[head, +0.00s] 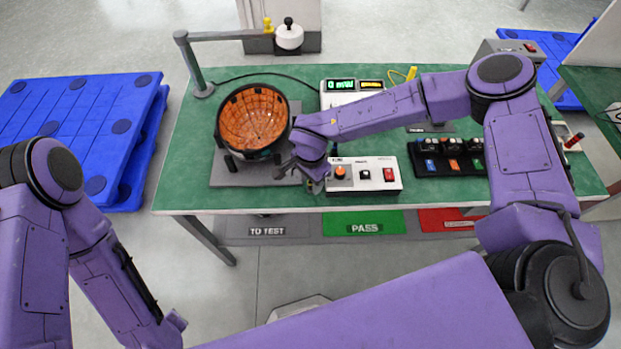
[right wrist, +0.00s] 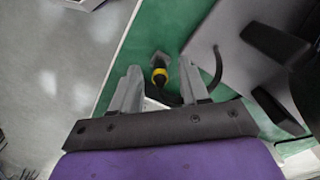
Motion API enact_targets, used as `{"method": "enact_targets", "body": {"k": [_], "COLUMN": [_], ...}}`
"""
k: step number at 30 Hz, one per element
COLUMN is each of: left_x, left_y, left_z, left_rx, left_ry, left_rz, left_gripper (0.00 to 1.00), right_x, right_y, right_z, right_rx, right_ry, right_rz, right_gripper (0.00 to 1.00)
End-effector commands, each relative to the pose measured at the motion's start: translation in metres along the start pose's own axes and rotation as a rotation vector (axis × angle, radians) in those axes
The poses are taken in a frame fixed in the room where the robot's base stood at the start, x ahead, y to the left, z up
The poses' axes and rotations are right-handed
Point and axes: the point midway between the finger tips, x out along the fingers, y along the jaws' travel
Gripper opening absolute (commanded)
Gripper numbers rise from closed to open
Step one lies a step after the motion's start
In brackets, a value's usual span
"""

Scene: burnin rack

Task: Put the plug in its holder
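In the head view my right gripper (head: 301,170) is low over the table's front, beside the orange-lined bowl fixture (head: 255,115). The plug is not clear there. My left gripper is out of view.
The green table (head: 190,175) bears a white control box (head: 375,175) right of the gripper and a black module tray (head: 450,165) farther right. A swing arm (head: 230,36) rises at the back left. Blue pallets (head: 85,130) stand left of the table.

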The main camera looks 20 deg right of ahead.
Motion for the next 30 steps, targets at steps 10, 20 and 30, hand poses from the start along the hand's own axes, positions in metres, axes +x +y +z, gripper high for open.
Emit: {"method": "enact_targets", "body": {"k": [10,20,30], "left_x": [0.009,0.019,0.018], "left_y": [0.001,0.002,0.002], "left_z": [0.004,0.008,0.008], "left_rx": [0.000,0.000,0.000], "left_ry": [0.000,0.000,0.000], "left_rz": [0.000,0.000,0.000], "left_gripper": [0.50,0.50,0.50], "right_x": [-0.033,-0.099,-0.106], "right_y": [-0.002,0.000,0.000], "right_z": [-0.001,0.000,0.000], "right_rx": [0.001,0.000,0.000], "right_ry": [0.002,0.001,0.000], "right_rz": [-0.007,-0.002,0.001], "right_gripper": [0.45,0.45,0.45]}}
